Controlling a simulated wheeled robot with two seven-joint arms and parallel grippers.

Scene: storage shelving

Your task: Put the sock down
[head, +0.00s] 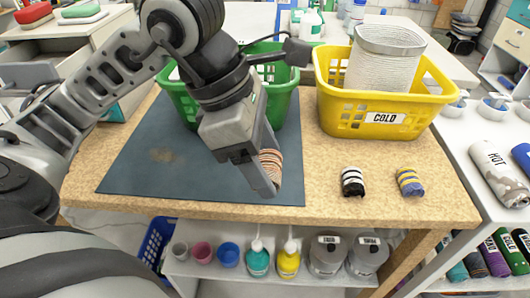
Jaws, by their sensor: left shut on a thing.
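An orange-brown and white striped sock (271,163) is in my left gripper (264,178), whose fingers point down and are shut on it. The fingers hide part of the sock. It is over the right edge of the dark grey mat (150,165) on the speckled table; I cannot tell whether it touches the surface. A black and white striped sock (352,182) and a yellow and blue striped sock (410,182) lie rolled at the table's front right. My right gripper is not in view.
A green basket (284,100) stands behind my left arm. A yellow basket (375,117) labelled COLD holds a white mesh container (385,60). Bare table (317,190) lies between the held sock and the black and white one. A shelf below holds cups and bottles.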

